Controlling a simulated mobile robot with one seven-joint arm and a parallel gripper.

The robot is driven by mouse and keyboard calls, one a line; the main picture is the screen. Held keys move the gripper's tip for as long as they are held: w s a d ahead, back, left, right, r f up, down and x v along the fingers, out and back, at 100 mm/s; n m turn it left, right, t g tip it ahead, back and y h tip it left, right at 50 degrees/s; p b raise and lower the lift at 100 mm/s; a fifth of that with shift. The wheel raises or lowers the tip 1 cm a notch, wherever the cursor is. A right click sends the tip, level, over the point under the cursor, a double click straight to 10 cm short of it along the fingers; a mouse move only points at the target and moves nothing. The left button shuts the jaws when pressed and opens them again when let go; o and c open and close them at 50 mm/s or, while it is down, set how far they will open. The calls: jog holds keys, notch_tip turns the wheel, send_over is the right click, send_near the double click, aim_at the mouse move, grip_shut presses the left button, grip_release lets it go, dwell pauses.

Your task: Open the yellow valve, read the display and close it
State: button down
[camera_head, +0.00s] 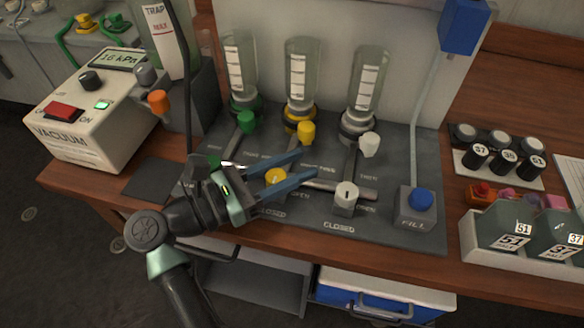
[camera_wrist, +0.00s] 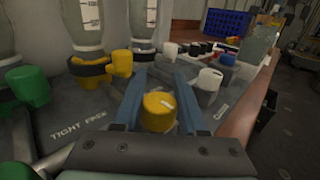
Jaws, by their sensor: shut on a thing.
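The yellow valve (camera_head: 275,177) is a round knob low on the grey panel, in the middle row of three. The display (camera_head: 118,59) on the vacuum box at the upper left appears to read 16 kPa. My fingers partly hide the knob in the head view.
An upper yellow knob (camera_head: 306,130), a green knob (camera_head: 246,122) and a white knob (camera_head: 369,144) sit under glass cylinders. A lower white knob (camera_head: 346,198) stands right of my gripper. A blue FILL button (camera_head: 421,198) and labelled bottles (camera_head: 508,232) are further right.

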dwell(0.3)
jog(key=shift+c, duration=2.3)
grip_release()
jog(key=b+v, duration=0.1)
jog(key=v, duration=1.1)
jog(key=shift+s+a, duration=0.25)
jog(key=shift+a, duration=0.1)
